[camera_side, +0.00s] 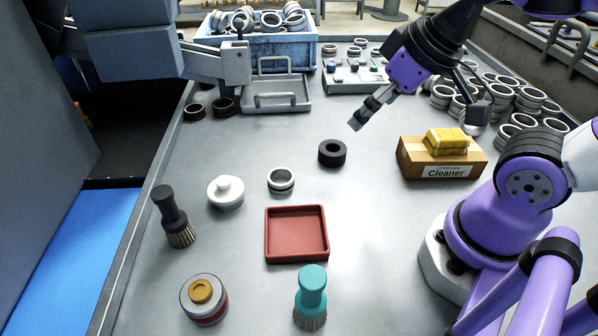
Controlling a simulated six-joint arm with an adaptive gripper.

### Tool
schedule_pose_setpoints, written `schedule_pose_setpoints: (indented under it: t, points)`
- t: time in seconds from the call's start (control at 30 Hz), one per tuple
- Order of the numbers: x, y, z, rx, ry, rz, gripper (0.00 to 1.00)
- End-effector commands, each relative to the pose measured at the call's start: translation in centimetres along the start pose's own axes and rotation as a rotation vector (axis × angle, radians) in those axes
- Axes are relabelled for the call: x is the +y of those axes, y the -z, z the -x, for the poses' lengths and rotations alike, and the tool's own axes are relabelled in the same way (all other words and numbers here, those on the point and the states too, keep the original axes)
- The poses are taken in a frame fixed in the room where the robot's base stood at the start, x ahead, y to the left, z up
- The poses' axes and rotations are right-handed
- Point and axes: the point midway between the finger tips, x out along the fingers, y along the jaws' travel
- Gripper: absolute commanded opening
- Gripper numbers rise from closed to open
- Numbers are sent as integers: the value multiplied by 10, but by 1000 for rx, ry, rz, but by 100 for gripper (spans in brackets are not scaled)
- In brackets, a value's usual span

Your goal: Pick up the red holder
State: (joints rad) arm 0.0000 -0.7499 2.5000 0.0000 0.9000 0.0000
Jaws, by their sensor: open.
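The red holder (297,236) is a shallow square red tray with a raised rim. It lies flat and empty on the grey table, near the middle front. My gripper (416,119) is at the upper right, above the table, with its fingers spread wide apart and nothing between them. It is well behind and to the right of the red holder, and not touching it.
A teal brush (312,295) stands in front, a dark brush (174,215) left. A Cleaner box (440,160) with yellow sponges (447,140) sits right.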

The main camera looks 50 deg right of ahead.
Motion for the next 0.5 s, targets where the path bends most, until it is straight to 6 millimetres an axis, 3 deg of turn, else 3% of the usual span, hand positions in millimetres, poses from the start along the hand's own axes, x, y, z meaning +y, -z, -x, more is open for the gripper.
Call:
schedule_pose_setpoints:
  t: [0.27, 0.37, 0.5]
  points:
    - [-3, 3, -2, -8, 11, -13, 100]
    - [-15, 12, -12, -41, 55, -67, 100]
    - [-49, 30, -39, -147, 179, -229, 100]
